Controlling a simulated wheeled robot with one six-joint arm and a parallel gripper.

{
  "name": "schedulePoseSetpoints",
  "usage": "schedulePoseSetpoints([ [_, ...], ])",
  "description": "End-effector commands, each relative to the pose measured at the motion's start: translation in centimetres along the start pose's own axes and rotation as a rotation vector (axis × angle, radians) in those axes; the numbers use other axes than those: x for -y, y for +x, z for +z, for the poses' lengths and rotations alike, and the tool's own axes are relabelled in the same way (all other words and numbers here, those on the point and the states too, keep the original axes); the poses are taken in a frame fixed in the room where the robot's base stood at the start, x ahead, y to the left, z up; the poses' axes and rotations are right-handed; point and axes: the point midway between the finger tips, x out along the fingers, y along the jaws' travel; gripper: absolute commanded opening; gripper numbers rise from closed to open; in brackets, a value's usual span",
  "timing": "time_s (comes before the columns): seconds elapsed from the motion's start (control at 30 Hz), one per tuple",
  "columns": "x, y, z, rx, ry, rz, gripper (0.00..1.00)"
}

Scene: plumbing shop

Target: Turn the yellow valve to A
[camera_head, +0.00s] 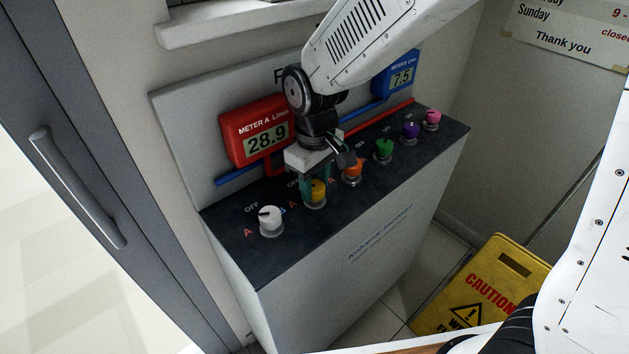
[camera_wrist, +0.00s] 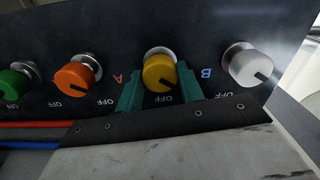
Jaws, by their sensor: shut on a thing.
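The yellow valve (camera_head: 317,191) is a round knob on the dark sloping top of the panel, second from the left in the head view. In the wrist view the yellow valve (camera_wrist: 159,72) sits between my two teal fingers, one on each side. My gripper (camera_head: 314,181) is shut on it from above; it also shows in the wrist view (camera_wrist: 160,90). The letter A (camera_wrist: 118,78) is left of the knob there, B (camera_wrist: 206,73) is right, and OFF (camera_wrist: 165,99) is below. The knob's dark mark appears on the OFF side.
A white valve (camera_head: 271,221) and an orange valve (camera_head: 352,173) flank the yellow one; green, purple and pink valves follow rightward. Red meter A (camera_head: 257,130) reads 28.9; blue meter B (camera_head: 396,73) reads 7.5. A yellow caution sign (camera_head: 480,285) stands on the floor.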

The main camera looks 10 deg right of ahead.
Motion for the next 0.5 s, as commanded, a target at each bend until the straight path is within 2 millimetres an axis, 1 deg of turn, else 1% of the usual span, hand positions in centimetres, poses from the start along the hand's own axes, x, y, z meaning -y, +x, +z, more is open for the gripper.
schedulePoseSetpoints([
  [0.2,-0.03,-0.11,-0.1,-0.003,-0.086,0.001,0.15],
  [0.5,-0.04,-0.11,-0.1,-0.003,-0.125,0.001,0.15],
])
